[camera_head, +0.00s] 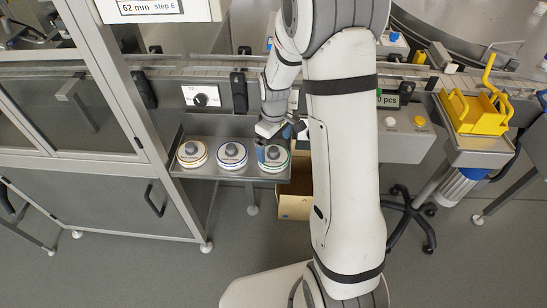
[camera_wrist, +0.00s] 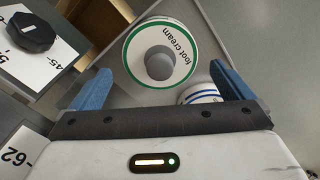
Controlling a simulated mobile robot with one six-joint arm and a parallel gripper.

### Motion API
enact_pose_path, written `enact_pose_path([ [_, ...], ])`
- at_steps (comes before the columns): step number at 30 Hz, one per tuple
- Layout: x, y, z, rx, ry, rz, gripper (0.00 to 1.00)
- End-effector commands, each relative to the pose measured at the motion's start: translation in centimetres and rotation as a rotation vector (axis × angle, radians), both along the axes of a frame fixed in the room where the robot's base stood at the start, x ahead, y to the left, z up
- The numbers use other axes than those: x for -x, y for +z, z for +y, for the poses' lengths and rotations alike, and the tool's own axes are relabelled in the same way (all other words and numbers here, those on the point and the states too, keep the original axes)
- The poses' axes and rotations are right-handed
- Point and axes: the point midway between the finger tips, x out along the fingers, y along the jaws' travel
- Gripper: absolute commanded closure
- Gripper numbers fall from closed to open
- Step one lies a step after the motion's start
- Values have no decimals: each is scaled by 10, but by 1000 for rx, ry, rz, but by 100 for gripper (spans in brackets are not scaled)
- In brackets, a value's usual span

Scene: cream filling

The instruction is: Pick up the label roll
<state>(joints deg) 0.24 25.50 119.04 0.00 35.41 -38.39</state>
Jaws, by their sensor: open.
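Three white label rolls with grey hubs stand in a row on a metal tray (camera_head: 205,172). The left roll (camera_head: 192,154) has an orange rim, the middle roll (camera_head: 232,155) a blue rim. The right roll (camera_head: 281,161) has a green rim and is partly hidden by my gripper (camera_head: 271,152). In the wrist view the green-rimmed roll (camera_wrist: 133,55) reads "foot cream" and lies ahead, between the lines of my open blue fingers (camera_wrist: 160,75). The blue-rimmed roll (camera_wrist: 201,92) shows partly beside the right finger. My gripper holds nothing.
A black knob (camera_head: 201,100) on a white scale plate is on the machine behind the tray. A glass-doored cabinet (camera_head: 75,110) stands left. An open cardboard box (camera_head: 294,205) is below right of the tray. A yellow holder (camera_head: 478,112) stands on the right.

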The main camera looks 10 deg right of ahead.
Motion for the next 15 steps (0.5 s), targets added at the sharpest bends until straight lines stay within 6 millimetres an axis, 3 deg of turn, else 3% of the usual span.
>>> enact_pose_path([
  [6, -1, -33, 1, -1, 0, 4, 0],
  [15, -1, -40, 1, 1, 0, 1, 0],
])
